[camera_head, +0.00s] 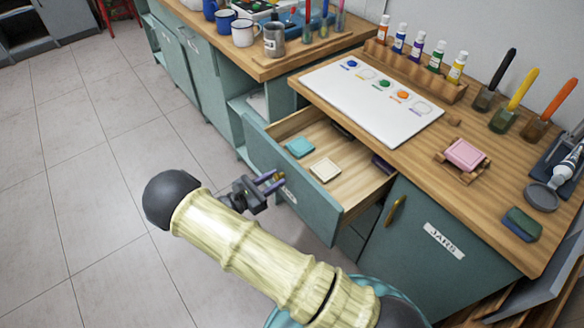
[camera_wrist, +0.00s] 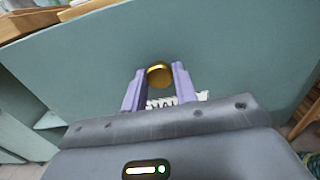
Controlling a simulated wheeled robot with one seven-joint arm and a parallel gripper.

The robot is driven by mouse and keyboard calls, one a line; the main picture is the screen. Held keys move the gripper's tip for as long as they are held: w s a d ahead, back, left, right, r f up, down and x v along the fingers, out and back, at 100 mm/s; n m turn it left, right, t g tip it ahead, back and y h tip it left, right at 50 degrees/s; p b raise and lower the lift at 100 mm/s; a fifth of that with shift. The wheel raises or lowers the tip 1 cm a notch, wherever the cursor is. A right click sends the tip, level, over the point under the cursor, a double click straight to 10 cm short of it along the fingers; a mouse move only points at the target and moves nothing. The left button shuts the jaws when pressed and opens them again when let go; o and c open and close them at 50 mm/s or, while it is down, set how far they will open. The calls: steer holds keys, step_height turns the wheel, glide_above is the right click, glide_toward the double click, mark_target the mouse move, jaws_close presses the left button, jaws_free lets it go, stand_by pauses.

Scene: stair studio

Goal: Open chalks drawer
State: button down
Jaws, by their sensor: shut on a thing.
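The chalks drawer (camera_head: 303,205) has a teal front and a light wooden inside, and it stands pulled out from under the wooden counter. My gripper (camera_head: 272,181) is at the drawer front, shut on its brass knob. In the wrist view the round knob (camera_wrist: 160,74) sits between the two purple fingers of my gripper (camera_wrist: 160,82). A white label below the knob is partly hidden by the gripper. A teal block (camera_head: 299,147), a cream block (camera_head: 325,170) and dark items lie inside the drawer.
A cupboard door labelled JARS (camera_head: 444,240) with a brass handle (camera_head: 396,211) is to the right of the drawer. The counter holds a white paint sheet (camera_head: 375,122), paint bottles (camera_head: 418,47) and a pink sponge (camera_head: 465,154). The tiled floor (camera_head: 90,190) at left is clear.

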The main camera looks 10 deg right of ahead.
steer(key=v, duration=0.6)
steer(key=c, duration=1.1)
jaws_free()
steer(key=b+v, duration=0.1)
steer(key=v, duration=1.6)
steer(key=shift+s+b, duration=0.2)
steer(key=shift+b, duration=0.2)
steer(key=shift+a+f, duration=0.1)
steer(key=shift+a, duration=0.05)
steer(key=shift+s, duration=0.1)
